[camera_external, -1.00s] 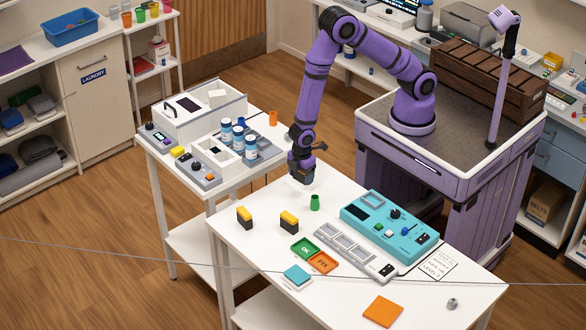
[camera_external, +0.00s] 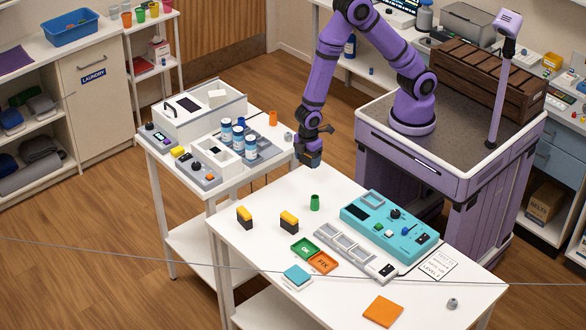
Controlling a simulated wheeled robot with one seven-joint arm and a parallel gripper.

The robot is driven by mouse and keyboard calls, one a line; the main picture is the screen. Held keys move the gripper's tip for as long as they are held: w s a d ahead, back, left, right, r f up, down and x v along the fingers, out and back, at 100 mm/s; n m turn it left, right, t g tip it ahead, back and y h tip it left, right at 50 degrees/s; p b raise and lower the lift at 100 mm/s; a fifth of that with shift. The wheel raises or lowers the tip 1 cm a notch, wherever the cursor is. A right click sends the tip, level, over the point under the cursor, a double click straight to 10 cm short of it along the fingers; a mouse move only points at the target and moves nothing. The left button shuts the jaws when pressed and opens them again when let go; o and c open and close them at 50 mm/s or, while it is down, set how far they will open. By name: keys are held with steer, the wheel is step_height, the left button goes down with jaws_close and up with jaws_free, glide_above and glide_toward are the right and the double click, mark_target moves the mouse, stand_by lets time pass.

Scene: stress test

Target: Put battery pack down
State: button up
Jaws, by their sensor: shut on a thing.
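My gripper (camera_external: 309,160) is above the far left part of the white worktable (camera_external: 345,300), behind the green cup. It points down and is shut on a small dark thing, taken to be the battery pack; the fingers and the small size hide its details. Two black blocks with yellow tops, one at the left (camera_external: 244,217) and one nearer the middle (camera_external: 289,222), stand upright on the worktable, apart from my gripper.
A green cup (camera_external: 315,202), a teal panel (camera_external: 390,228), a grey slotted tray (camera_external: 345,250), green and orange trays (camera_external: 305,247) and an orange square (camera_external: 383,311) occupy the worktable. A side table (camera_external: 185,215) with bottles stands left. The table's far left corner is clear.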

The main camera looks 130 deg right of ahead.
steer(key=w+a+n, duration=0.3)
steer(key=a, duration=0.6)
steer(key=w+a+n, duration=0.3)
steer(key=a, duration=0.5)
steer(key=w+a+n, duration=0.4)
steer(key=a, duration=0.5)
steer(key=s+a+n, duration=0.2)
steer(key=a+n, duration=0.2)
steer(key=a, duration=0.9)
steer(key=s+a+n, duration=0.2)
steer(key=a+n, duration=0.1)
steer(key=a, duration=0.9)
step_height(320, 180, down, 5)
steer(key=shift+w+d+r, duration=0.1)
steer(key=shift+r, duration=0.1)
glide_above(383, 300)
steer(key=shift+f, duration=2.5)
steer(key=o, duration=1.1)
steer(key=shift+f, duration=0.15)
steer(key=shift+c, duration=0.2)
